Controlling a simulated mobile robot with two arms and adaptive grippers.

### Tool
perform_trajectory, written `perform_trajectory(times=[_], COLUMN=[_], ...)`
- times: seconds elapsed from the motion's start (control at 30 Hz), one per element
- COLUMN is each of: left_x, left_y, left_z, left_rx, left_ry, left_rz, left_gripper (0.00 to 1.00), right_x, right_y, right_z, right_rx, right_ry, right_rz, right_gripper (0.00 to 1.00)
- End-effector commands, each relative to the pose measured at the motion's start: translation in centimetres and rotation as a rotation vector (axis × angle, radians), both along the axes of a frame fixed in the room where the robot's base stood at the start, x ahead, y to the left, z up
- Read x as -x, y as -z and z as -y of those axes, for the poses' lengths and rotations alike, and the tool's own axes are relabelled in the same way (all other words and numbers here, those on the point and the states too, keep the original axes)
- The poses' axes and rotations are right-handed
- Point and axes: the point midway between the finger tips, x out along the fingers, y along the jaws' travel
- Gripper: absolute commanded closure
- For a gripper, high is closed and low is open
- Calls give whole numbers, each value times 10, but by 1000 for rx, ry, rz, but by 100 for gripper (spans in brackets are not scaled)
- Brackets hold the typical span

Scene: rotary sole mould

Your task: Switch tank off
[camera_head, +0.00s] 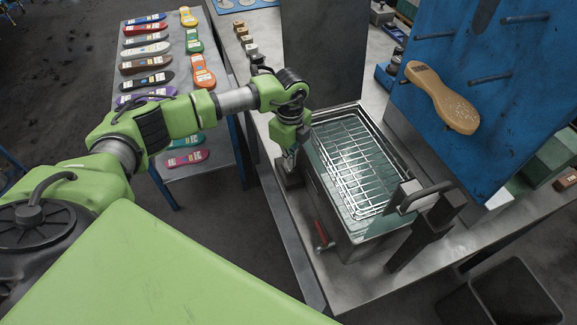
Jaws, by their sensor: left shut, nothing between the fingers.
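The tank (402,229) is a rectangular metal basin on the steel bench, with a wire basket (360,165) in it. The basket's grey handle (425,196) stands at the tank's near right end. A red lever (322,234) sits low on the tank's near left side. My left gripper (289,168) points down beside the tank's left wall, shut and empty. A dark block (289,180) is right at its fingertips; I cannot tell whether they touch. No switch can be clearly made out there. My right gripper is not in view.
A blue peg panel (515,85) with a tan sole (441,97) stands at the right. A table (222,137) with several coloured soles is at the back left. A dark bin (503,296) stands on the floor at bottom right. Small blocks (245,38) line the bench's far left edge.

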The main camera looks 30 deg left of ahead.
Motion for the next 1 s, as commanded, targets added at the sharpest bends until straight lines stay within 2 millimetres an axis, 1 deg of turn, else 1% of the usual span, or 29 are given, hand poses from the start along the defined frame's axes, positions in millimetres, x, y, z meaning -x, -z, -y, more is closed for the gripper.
perform_trajectory(times=[0.37,1.0], left_x=[0,0], left_y=[0,10], left_z=[0,0], left_rx=[0,0], left_ry=[0,0], left_rz=[0,0], left_gripper=[100,100], right_x=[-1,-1], right_y=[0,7], right_z=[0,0], right_rx=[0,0], right_ry=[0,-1], right_rz=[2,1], right_gripper=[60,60])
